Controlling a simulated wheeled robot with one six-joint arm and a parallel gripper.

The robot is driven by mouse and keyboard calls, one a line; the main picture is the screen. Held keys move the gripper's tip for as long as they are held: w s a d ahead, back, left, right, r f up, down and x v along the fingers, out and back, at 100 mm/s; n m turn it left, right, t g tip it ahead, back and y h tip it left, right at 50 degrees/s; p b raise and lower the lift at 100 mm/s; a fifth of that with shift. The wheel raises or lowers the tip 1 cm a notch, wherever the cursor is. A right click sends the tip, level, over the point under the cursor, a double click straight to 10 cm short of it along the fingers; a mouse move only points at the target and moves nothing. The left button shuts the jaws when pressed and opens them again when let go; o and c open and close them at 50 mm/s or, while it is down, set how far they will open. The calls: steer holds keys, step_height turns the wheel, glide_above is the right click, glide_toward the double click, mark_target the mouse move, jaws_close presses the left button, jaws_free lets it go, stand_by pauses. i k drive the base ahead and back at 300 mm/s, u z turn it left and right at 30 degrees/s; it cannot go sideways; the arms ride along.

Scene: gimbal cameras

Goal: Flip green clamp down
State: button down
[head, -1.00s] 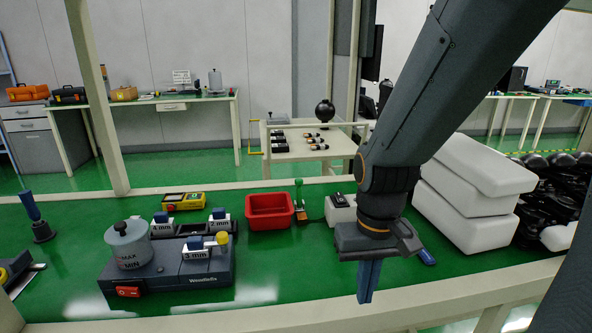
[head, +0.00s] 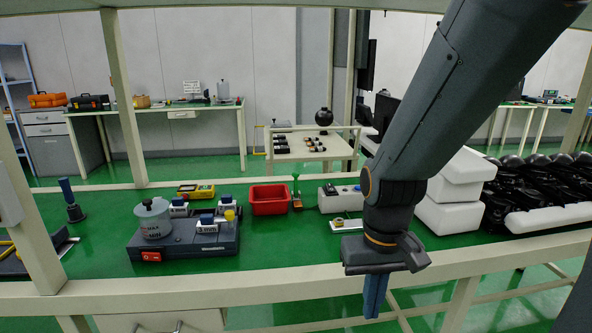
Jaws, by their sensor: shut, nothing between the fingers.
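A small green clamp (head: 297,190) stands on the green bench top (head: 285,232), just right of the red bin. Its green handle points upward, and its lower part is too small to make out clearly. My gripper (head: 374,308) hangs pointing down at the bench's front rail, nearer to me and to the right of the clamp. Its fingers are together and empty, well apart from the clamp.
A red bin (head: 269,200) is left of the clamp and a white box device (head: 340,198) is right of it. A grey machine (head: 190,240) sits front left. White blocks (head: 447,205) and black parts (head: 525,190) fill the right. Bench posts stand left.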

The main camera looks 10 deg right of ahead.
mark_target(295, 175)
steer(key=z, duration=0.85)
steer(key=i, duration=0.6)
steer(key=u, duration=0.7)
